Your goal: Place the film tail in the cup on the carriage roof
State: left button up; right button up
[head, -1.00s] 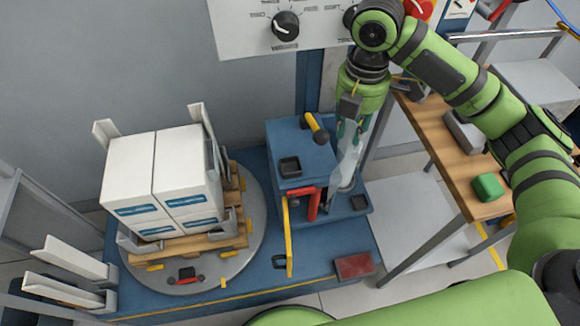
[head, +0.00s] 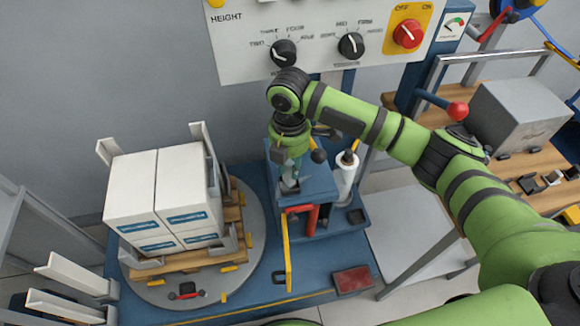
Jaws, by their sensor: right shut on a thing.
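My right gripper (head: 289,184) comes down over the roof of the blue carriage (head: 318,183). It is shut on the film tail; only a pale, blurry bit shows at its fingers. The square dark cup seen on the roof earlier is now hidden behind the gripper, so I cannot tell whether the tail is inside it. The white film roll (head: 345,180) stands upright on the carriage's right side, with a yellow and black top. My left gripper is not in view.
White boxes (head: 165,200) stand stacked on a wooden pallet on the round turntable (head: 252,262) at left. A yellow bar (head: 287,250) and a red part stand at the carriage front. A control panel (head: 330,50) hangs behind. A workbench stands at right.

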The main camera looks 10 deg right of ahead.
jog(key=shift+f, duration=1.05)
jog(key=shift+f, duration=0.1)
jog(key=o, duration=0.9)
jog(key=shift+o, duration=0.2)
notch_tip(320, 180, up, 12)
jog(key=shift+r+b, duration=0.15)
jog(key=shift+b, duration=0.8)
